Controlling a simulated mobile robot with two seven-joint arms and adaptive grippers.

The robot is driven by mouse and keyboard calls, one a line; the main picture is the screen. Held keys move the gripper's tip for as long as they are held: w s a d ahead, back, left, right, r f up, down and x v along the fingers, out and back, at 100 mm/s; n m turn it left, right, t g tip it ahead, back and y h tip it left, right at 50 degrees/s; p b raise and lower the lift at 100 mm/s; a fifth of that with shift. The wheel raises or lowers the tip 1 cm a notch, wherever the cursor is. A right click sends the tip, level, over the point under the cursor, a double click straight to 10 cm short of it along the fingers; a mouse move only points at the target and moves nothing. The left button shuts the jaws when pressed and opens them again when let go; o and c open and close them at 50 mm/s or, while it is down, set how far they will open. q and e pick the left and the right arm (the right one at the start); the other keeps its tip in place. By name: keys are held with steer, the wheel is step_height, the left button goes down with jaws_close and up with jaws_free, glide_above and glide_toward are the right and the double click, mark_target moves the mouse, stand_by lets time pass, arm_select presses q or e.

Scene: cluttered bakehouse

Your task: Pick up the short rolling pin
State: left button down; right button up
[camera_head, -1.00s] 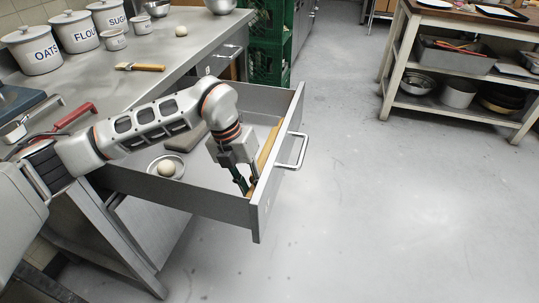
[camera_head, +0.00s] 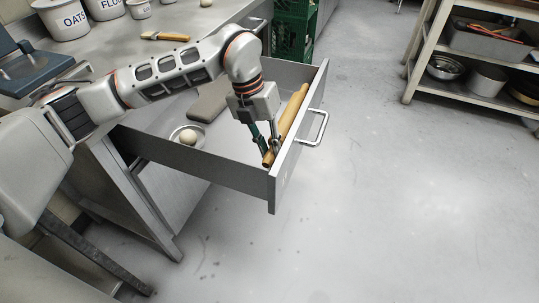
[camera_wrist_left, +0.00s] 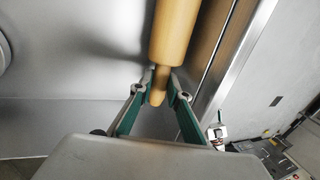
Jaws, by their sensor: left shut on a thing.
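A light wooden rolling pin (camera_head: 291,110) is in the open drawer (camera_head: 215,165), alongside its front panel. It is the only rolling pin I see. My left gripper (camera_head: 268,152) reaches down into the drawer at the pin's near end. In the left wrist view, the fingers of my left gripper (camera_wrist_left: 162,92) are shut on the narrow end handle of the rolling pin (camera_wrist_left: 174,32), one on each side. The far end of the pin is cut off in that view. I cannot tell whether the pin is clear of the drawer floor. My right gripper is not in view.
A small bowl (camera_head: 178,141) with a pale ball (camera_head: 188,136) and a grey flat-looking object (camera_head: 208,102) share the drawer. The drawer handle (camera_head: 317,128) sticks out over open floor. A shelf rack (camera_head: 440,50) is at right.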

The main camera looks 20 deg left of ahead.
arm_select(q)
step_height(320, 180, up, 16)
steer(key=p, duration=0.2)
steer(key=shift+p, duration=0.3)
steer(key=shift+s+f, duration=0.1)
steer(key=shift+f, duration=0.05)
stand_by(0.3)
